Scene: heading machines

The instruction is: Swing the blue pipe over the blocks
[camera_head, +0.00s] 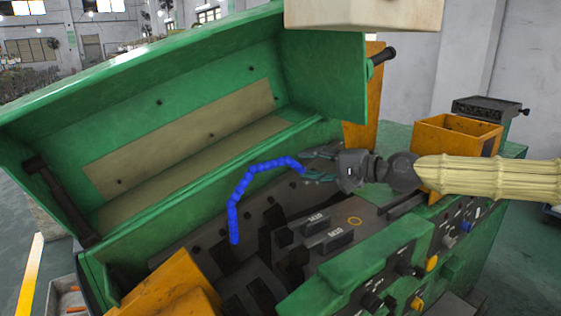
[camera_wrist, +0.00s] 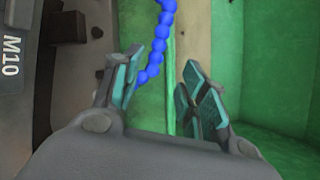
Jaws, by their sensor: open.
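The blue pipe (camera_head: 238,192) is a beaded, bent hose inside the open machine. It rises from its lower end, arches to the right and ends by my gripper (camera_head: 311,166). My gripper is open, its two teal-padded fingers apart at the pipe's right end. In the wrist view the blue pipe (camera_wrist: 160,42) comes down from the top to the left finger of my gripper (camera_wrist: 165,62); the right finger stands clear of it. I cannot tell whether the left finger touches it. Two dark marked blocks (camera_head: 336,241) lie below and right of the pipe; one block marked M10 (camera_wrist: 12,65) shows in the wrist view.
The raised green lid (camera_head: 150,95) stands behind the pipe. An orange bin (camera_head: 455,135) is at the right, and an orange part (camera_head: 172,289) at the lower left. A control panel with knobs (camera_head: 425,265) lies in front. There is open air above the blocks.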

